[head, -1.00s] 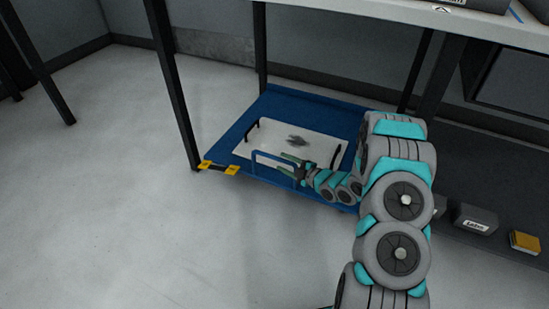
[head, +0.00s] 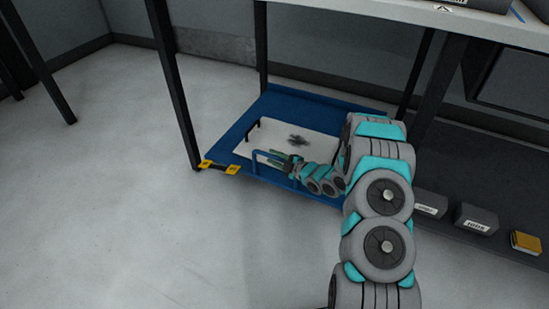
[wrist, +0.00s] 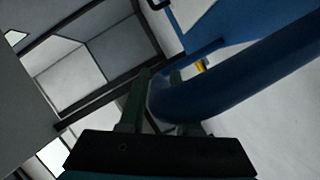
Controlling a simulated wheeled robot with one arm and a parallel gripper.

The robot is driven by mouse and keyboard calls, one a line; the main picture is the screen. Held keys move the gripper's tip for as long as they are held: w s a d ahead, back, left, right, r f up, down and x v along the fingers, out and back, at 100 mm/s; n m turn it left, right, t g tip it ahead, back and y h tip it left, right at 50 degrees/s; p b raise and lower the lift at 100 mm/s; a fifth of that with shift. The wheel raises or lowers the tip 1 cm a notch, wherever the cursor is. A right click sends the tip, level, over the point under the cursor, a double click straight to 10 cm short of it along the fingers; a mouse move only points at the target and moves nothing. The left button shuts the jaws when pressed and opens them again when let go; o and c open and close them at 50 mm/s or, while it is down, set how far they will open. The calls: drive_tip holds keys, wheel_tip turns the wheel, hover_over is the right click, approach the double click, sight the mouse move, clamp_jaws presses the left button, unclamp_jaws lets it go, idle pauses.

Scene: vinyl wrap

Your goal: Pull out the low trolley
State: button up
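The low trolley (head: 236,128) is a flat blue platform on the floor under the table. A blue loop handle (head: 253,159) stands at its front edge. A white panel (head: 258,144) with black handles and a dark smudge lies on it. My gripper (head: 275,158) is at the blue handle, with its green fingers apart. In the wrist view the thick blue handle bar (wrist: 240,85) runs in from the right. Its rounded end lies by the fingers (wrist: 155,85) and covers part of the right one. I cannot tell whether they touch it.
A black strip with yellow ends (head: 218,167) lies at the trolley's front left corner, beside a black table leg (head: 175,85). The tabletop (head: 390,12) is above. Grey boxes (head: 476,219) and a yellow box (head: 525,243) sit at right. The floor in front is clear.

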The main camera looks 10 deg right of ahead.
clamp_jaws()
idle(1.0)
